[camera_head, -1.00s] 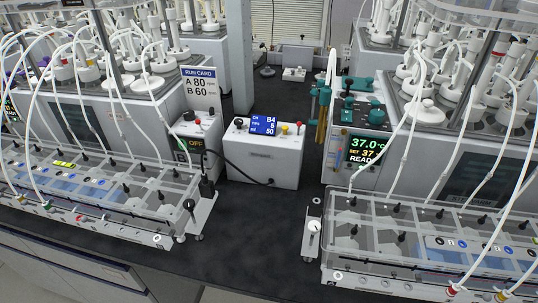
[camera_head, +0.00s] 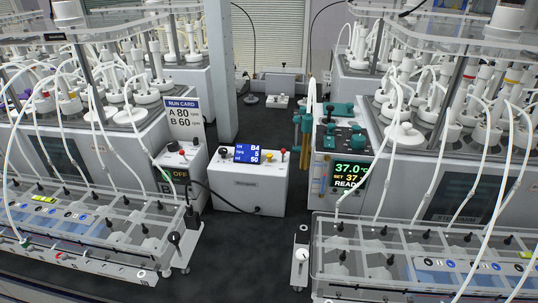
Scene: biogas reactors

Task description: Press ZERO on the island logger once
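Neither gripper shows in the head view. A white box (camera_head: 248,188) stands mid-bench between the two reactor banks. Its sloped top has a blue screen (camera_head: 248,156) reading "B4", "5" and "50", a black knob (camera_head: 223,152), a yellow button (camera_head: 268,157) and a red-topped knob (camera_head: 283,151). A small white device (camera_head: 278,101) lies farther back, before a pale box (camera_head: 280,84) by the window. I cannot read the word ZERO or a logger label on any of them.
A unit reading "OFF" (camera_head: 179,175) stands left under a run card (camera_head: 182,116), "A 80, B 60". A panel at right reads 37.0 (camera_head: 350,171). Clear-lidded trays (camera_head: 85,229) (camera_head: 420,262) flank the front. Dark bench (camera_head: 240,245) between them is clear. A grey post (camera_head: 220,80) rises behind.

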